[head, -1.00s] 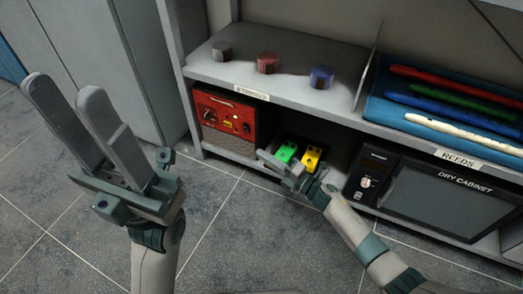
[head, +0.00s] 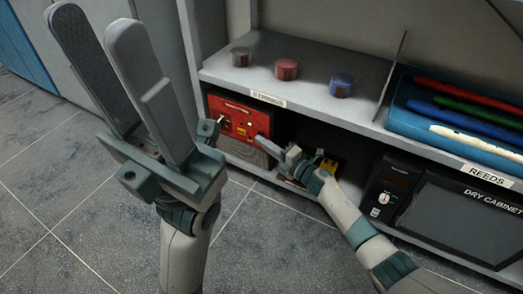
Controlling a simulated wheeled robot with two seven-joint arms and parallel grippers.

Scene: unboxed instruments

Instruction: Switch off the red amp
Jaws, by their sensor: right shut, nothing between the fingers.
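The red amp (head: 238,113) sits on the lower shelf at the left end, with a red control panel and a dark grille below it. Small knobs and a switch show on its panel, too small to read. My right gripper (head: 262,143) is shut and empty, its tip in front of the amp's lower right panel; I cannot tell whether it touches. My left gripper (head: 95,25) is open and empty, raised at the left, well away from the amp.
A yellow pedal (head: 327,166) is partly hidden behind my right gripper. The dry cabinet (head: 455,222) stands to the right on the lower shelf. Grey, red and blue round items stand on the upper shelf (head: 310,105), beside a blue tray (head: 403,118) of reeds-labelled coloured instruments.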

